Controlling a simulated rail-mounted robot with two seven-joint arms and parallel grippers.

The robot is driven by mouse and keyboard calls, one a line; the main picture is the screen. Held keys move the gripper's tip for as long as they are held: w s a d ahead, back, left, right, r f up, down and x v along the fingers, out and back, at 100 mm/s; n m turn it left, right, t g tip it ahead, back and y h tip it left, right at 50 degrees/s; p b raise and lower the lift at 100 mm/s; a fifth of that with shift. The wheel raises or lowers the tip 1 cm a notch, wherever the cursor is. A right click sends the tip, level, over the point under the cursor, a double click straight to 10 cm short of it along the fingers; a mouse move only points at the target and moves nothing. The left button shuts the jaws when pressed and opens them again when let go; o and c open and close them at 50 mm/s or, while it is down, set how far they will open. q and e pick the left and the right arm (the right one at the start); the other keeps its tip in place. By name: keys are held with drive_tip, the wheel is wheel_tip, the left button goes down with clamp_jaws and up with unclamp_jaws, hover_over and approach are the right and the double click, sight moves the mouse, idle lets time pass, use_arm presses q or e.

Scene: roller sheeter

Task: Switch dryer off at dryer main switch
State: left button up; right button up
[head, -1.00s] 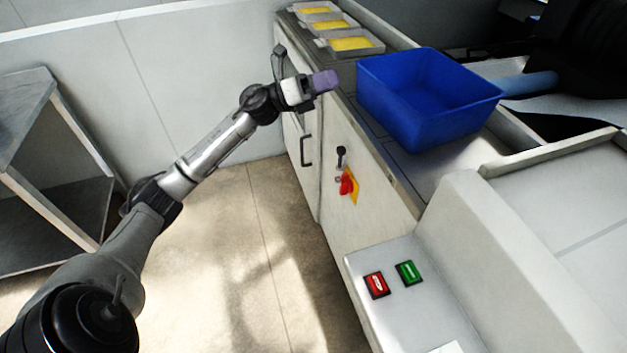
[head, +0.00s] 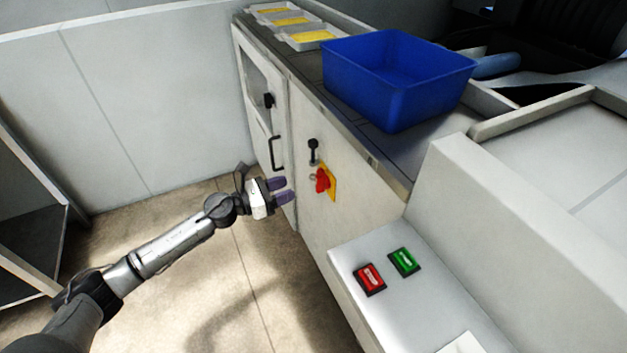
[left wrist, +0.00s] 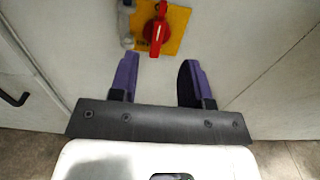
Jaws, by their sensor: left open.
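The main switch is a red rotary knob (head: 322,180) on a yellow plate (head: 332,182), set in the front panel of the pale cabinet. In the left wrist view the red knob (left wrist: 157,28) on its yellow plate (left wrist: 178,22) shows at the top, just beyond the fingertips. My left gripper (head: 283,189) is open and empty, to the left of the knob in the head view and apart from it. Its two purple fingers (left wrist: 158,78) point toward the panel in the left wrist view. My right gripper is not in view.
A dark key-like handle (head: 313,150) sits just above the knob. A door handle (head: 276,153) is on the cabinet to the left. A red button (head: 370,278) and green button (head: 404,261) are on the ledge. A blue bin (head: 398,82) stands on top.

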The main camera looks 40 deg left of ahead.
sight(321, 183)
use_arm(q)
drive_tip(key=b+x, duration=0.1)
drive_tip(key=x, duration=0.8)
drive_tip(key=shift+w, duration=0.1)
clamp_jaws()
idle(0.4)
